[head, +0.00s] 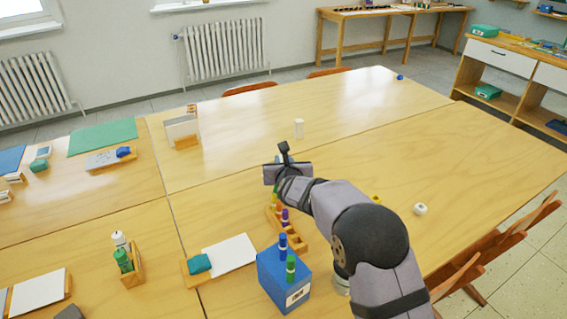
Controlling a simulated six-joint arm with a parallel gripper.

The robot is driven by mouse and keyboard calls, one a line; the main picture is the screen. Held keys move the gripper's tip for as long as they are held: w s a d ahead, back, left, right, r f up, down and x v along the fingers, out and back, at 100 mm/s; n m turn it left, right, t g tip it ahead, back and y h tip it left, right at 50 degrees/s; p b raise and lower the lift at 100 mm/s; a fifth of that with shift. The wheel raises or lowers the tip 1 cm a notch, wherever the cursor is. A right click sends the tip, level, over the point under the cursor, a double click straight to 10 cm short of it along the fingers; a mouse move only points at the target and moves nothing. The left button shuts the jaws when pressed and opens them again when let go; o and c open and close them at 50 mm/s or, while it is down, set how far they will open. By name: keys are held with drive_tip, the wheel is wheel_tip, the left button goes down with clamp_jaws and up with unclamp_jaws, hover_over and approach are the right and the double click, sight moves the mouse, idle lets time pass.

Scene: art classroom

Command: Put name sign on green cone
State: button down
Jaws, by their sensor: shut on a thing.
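My gripper (283,155) is near the middle of the table, left of my forearm, seen from behind. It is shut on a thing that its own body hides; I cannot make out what. Just below and left of it, a small green upright piece (275,191) stands at the far end of a wooden block (295,238) with several coloured pieces, partly covered by my arm. I cannot tell whether this green piece is a cone or whether the gripper touches it. I cannot pick out a name sign anywhere.
A blue box (285,280) with blue and green markers stands in front of the block. Paper (229,254) with a teal cloth lies left. A white roll (420,209) lies right. The far table is mostly clear.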

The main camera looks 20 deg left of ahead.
drive_tip(key=shift+f, duration=0.1)
drive_tip(key=c, duration=1.6)
unclamp_jaws()
drive_tip(key=b+v, duration=0.2)
drive_tip(key=v, duration=1)
drive_tip(key=shift+d+b, duration=0.1)
drive_tip(key=shift+b, duration=0.25)
